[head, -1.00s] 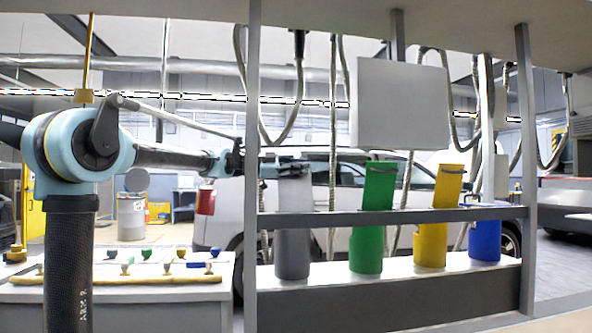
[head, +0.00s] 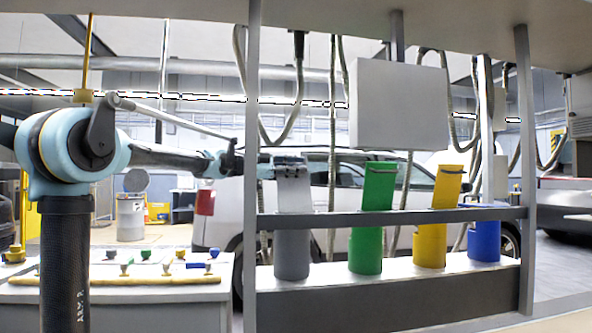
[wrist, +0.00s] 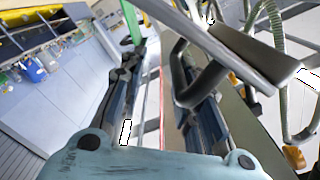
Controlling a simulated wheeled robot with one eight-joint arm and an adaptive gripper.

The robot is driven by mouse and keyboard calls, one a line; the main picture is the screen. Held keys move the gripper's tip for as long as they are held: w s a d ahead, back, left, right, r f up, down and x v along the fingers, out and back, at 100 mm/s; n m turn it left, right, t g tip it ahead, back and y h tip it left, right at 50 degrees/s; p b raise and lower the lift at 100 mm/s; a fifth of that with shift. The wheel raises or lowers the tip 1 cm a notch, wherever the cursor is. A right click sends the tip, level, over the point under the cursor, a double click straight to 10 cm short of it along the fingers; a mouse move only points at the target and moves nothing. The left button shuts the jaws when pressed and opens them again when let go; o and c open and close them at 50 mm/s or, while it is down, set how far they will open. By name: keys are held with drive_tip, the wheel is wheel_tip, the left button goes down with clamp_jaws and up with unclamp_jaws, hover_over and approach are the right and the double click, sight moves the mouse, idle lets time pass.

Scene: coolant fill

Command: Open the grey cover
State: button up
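The grey cover (head: 295,195) is an upright grey flap on the grey canister (head: 292,256), at the left end of the rack in the head view. My gripper (head: 284,164) is at the flap's top edge, coming from the left. In the wrist view my gripper (wrist: 162,90) has its two fingers clearly apart. A bent grey handle (wrist: 205,82) on a grey plate (wrist: 245,48) lies over the right finger there. I cannot tell whether the finger touches it.
A green canister (head: 366,250), a yellow canister (head: 430,245) and a blue canister (head: 484,240) stand to the right. A rack bar (head: 400,217) crosses in front. A post (head: 251,140) stands close to my arm. A white panel (head: 398,104) hangs above.

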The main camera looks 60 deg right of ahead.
drive_tip(key=v, duration=1)
drive_tip(key=shift+w+a, duration=0.15)
